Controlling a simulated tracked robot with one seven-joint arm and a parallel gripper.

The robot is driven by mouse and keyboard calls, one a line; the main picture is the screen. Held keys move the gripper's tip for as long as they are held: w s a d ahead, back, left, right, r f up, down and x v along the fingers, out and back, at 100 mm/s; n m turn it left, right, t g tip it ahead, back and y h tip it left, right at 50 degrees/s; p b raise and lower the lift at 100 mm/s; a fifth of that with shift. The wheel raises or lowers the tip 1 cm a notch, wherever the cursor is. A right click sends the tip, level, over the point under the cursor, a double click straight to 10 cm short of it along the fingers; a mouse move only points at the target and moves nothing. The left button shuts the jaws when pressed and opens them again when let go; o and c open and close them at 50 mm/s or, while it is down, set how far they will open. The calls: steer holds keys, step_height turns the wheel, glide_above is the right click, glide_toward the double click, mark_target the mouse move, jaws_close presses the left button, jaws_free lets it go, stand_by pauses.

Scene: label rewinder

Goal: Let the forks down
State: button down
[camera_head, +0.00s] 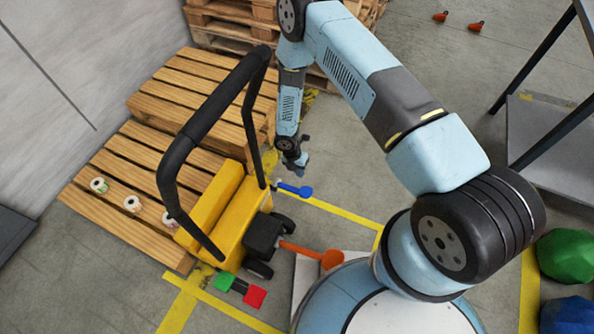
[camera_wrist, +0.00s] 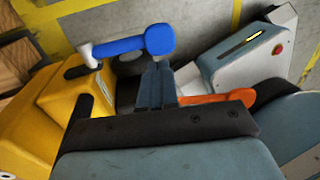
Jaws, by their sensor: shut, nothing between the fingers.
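A yellow pallet truck (camera_head: 222,215) with a black loop handle (camera_head: 205,112) stands against a wooden pallet. A blue lever (camera_head: 294,189) and an orange lever (camera_head: 318,256) stick out from its right side. Green (camera_head: 224,282) and red (camera_head: 255,296) pedals sit low at its front. My gripper (camera_head: 300,170) is shut and empty, just above the blue lever. In the wrist view, the blue lever (camera_wrist: 125,48) crosses just beyond the fingertips, and the orange lever (camera_wrist: 222,98) is partly hidden behind my gripper. I cannot tell whether the fingers touch the blue lever. The forks are hidden.
The slatted pallet (camera_head: 118,214) bears several small label rolls (camera_head: 132,203). More pallets (camera_head: 232,35) are stacked behind. A dark-legged table (camera_head: 545,135) and green (camera_head: 567,255) and blue (camera_head: 567,316) bags stand at right. Yellow-lined floor lies between.

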steer(key=x, duration=1)
steer(key=shift+d+f, duration=0.15)
steer(key=shift+f, duration=0.3)
steer(key=x, duration=0.6)
steer(key=shift+s+d+f, duration=0.15)
steer(key=shift+d+f, duration=0.2)
steer(key=shift+d, duration=0.05)
stand_by(0.5)
steer(key=shift+r, duration=0.1)
glide_toward(306, 190)
steer(key=shift+r, duration=0.45)
